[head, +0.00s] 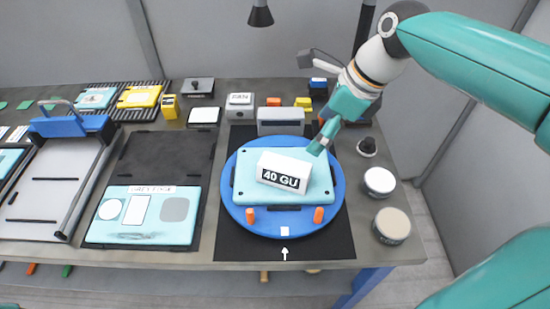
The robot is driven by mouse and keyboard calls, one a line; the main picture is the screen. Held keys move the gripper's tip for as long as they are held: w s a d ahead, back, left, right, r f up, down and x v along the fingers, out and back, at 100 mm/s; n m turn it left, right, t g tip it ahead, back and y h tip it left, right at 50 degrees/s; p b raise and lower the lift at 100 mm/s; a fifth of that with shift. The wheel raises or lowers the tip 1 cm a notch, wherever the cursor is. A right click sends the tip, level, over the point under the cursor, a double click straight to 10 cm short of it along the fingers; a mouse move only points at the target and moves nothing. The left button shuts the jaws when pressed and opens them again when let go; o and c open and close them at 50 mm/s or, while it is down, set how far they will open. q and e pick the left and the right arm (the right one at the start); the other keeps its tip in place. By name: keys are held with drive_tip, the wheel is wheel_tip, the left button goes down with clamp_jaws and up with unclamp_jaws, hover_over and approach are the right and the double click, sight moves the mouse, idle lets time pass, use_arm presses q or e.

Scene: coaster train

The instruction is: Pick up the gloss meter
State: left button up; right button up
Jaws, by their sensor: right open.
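A white block with a dark "40 GU" display (285,172), which looks like the gloss meter, sits slightly turned on a light teal plate (318,192). The plate lies on a round blue turntable (240,212). My right gripper (318,146) reaches in from the upper right, its teal fingertips just behind and to the right of the block. It is open and appears empty; it looks apart from the block, though the exact gap is hard to judge. My left gripper is not in view.
Two orange pegs (318,215) stand at the turntable's front. Behind it is a grey box (281,121). Round jars (391,226) stand at the right edge. A teal panel (145,215) lies to the left, with a blue-handled tray (50,190) beyond it.

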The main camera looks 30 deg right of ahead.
sight(291, 168)
drive_tip(key=x, duration=1.1)
drive_tip(key=shift+w, duration=0.1)
drive_tip(key=shift+x, duration=2.7)
drive_tip(key=shift+a, duration=0.1)
drive_tip(key=c, duration=1.5)
drive_tip(key=shift+c, duration=1)
drive_tip(key=shift+r, duration=0.1)
